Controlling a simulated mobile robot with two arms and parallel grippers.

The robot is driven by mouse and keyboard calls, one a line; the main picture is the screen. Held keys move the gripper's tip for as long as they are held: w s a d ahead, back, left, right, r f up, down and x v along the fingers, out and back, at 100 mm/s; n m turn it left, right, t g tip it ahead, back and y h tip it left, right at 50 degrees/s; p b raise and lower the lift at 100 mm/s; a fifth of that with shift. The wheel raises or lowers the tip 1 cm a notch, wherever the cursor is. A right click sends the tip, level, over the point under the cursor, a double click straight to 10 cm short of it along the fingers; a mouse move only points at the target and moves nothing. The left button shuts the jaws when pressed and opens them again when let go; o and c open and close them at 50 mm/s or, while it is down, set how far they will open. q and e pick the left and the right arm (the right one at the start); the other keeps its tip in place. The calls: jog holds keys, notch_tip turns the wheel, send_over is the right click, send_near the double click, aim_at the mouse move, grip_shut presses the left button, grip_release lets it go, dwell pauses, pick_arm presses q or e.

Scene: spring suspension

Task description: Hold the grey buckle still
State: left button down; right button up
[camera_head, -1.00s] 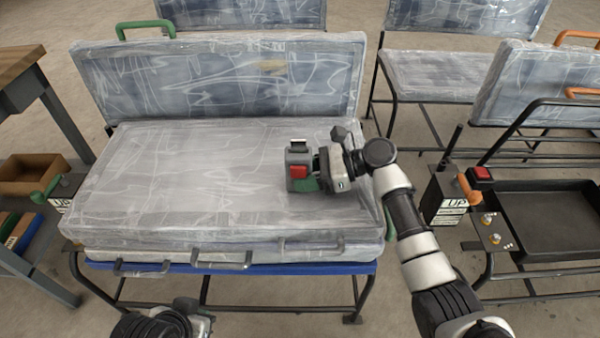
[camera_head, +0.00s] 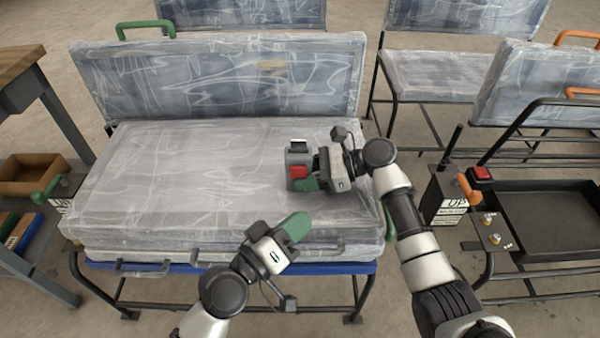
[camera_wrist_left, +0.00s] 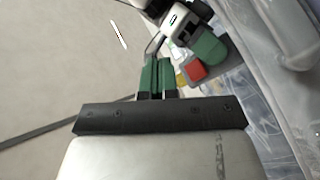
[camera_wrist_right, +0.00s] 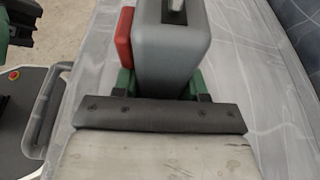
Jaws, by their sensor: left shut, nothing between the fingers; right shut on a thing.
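The grey buckle (camera_head: 297,153) with a red button (camera_head: 299,171) is over the right part of the plastic-wrapped seat. My right gripper (camera_head: 313,170) is shut on the buckle. In the right wrist view the grey buckle body (camera_wrist_right: 172,50) stands between the green fingers, with its red button (camera_wrist_right: 124,38) at the left. My left gripper (camera_head: 298,226) is shut and empty over the seat's front edge, below and apart from the buckle. In the left wrist view its green fingers (camera_wrist_left: 157,76) are together, and the red button (camera_wrist_left: 194,70) shows beyond them, beside my right gripper.
The wrapped seat cushion (camera_head: 180,175) lies on a dark frame, with its backrest (camera_head: 220,80) behind. Grey handles (camera_head: 140,268) line its front edge. A control box (camera_head: 445,198) and black tray (camera_head: 545,215) stand at the right. The seat's left half is clear.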

aim_at(298, 171)
pick_arm(q)
jog(key=shift+w, duration=3.75)
jog(key=shift+w, duration=0.1)
jog(key=shift+w, duration=0.35)
jog(key=shift+w, duration=0.2)
jog(key=shift+s, duration=0.65)
